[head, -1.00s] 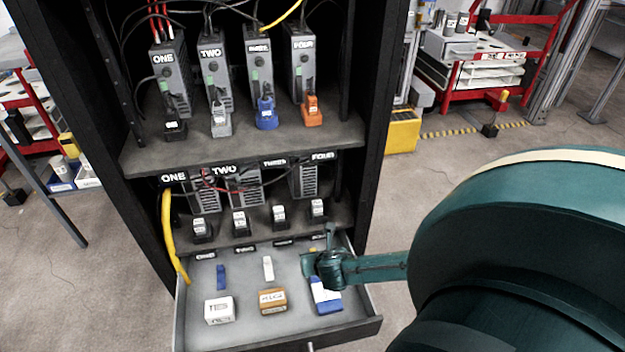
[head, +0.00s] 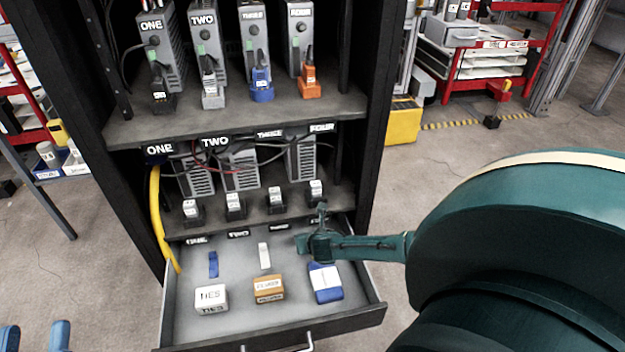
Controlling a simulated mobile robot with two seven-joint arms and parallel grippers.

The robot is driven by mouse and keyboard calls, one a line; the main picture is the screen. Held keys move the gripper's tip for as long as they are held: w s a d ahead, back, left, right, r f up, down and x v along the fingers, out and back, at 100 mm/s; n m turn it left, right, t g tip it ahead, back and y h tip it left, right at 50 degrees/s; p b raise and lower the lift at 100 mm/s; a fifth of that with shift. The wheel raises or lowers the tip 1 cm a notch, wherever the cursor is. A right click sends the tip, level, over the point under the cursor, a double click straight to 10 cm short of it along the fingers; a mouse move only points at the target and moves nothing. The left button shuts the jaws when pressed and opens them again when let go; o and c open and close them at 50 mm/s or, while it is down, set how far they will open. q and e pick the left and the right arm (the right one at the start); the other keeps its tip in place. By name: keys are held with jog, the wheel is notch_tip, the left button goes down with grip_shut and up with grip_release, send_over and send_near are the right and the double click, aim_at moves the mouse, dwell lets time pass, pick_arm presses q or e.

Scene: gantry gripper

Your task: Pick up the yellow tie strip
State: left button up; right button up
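The open drawer (head: 185,325) holds a blue strip (head: 213,264) at left and a white strip (head: 264,255) in the middle. The yellow tie strip cannot be made out now; my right gripper covers the drawer's right rear part. My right gripper (head: 318,238), on the teal arm from the right, is over that part, behind the blue-and-white box (head: 325,282). I cannot tell whether its fingers are open or shut on something. My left gripper (head: 35,338) shows only as two blue fingertips at the bottom left corner, spread apart with nothing between them.
A white TIES box (head: 211,299) and an orange-brown box (head: 268,288) stand in the drawer's front. Shelves with numbered grey units (head: 205,45) and small plugs rise above. A yellow cable (head: 160,215) hangs at the cabinet's left side.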

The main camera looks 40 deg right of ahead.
jog(key=shift+c, duration=0.4)
grip_shut()
jog(key=shift+s+r, duration=0.1)
jog(key=shift+r, duration=0.05)
